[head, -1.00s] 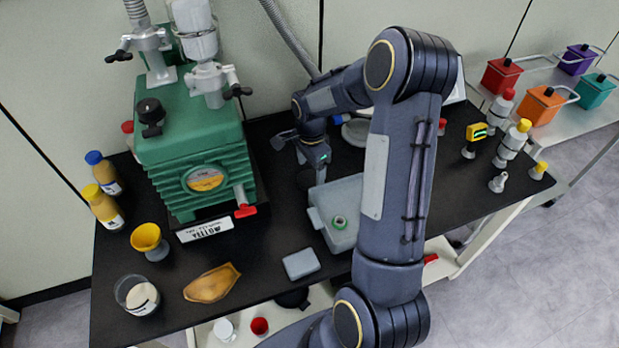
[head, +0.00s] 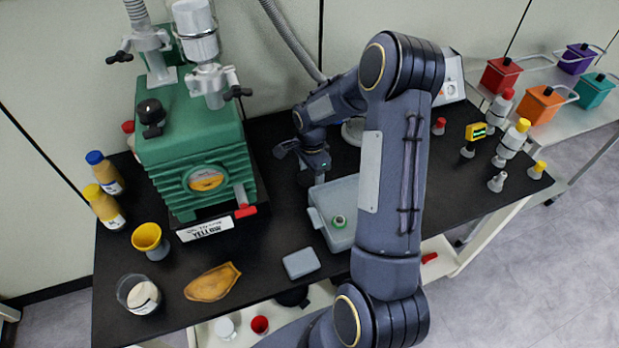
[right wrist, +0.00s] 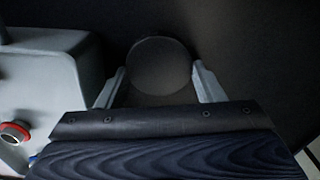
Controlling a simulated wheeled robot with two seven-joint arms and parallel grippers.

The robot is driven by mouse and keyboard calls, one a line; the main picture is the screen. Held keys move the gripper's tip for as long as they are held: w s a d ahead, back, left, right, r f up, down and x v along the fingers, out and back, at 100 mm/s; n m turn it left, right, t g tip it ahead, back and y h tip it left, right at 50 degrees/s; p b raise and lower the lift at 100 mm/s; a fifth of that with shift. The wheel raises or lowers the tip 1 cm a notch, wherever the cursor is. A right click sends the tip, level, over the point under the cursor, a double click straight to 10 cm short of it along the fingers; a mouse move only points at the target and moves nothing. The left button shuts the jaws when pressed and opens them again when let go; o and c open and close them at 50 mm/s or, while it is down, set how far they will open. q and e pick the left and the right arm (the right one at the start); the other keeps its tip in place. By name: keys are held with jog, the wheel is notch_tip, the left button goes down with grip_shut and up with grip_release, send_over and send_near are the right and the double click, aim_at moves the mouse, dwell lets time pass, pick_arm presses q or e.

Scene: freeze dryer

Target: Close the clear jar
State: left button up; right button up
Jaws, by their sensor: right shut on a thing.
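A clear jar (head: 138,294) with pale contents stands at the table's front left corner; no lid shows on it. My right gripper (head: 303,165) is over the table between the green pump and the grey-blue box. In the right wrist view its two light fingers are shut on a dark round disc (right wrist: 160,65), perhaps a lid. The disc is dim, and whether it touches the table or anything beneath cannot be told. In the head view the gripper mostly hides it. My left gripper is not in view.
The green pump (head: 195,150) stands left of my right gripper. A small grey block (head: 301,263), a brown leaf-shaped piece (head: 212,282) and a yellow funnel (head: 148,238) lie toward the front.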

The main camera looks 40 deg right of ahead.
aim_at(311, 177)
jog(key=shift+r, duration=0.1)
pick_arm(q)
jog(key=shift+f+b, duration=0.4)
pick_arm(e)
notch_tip(311, 177, up, 10)
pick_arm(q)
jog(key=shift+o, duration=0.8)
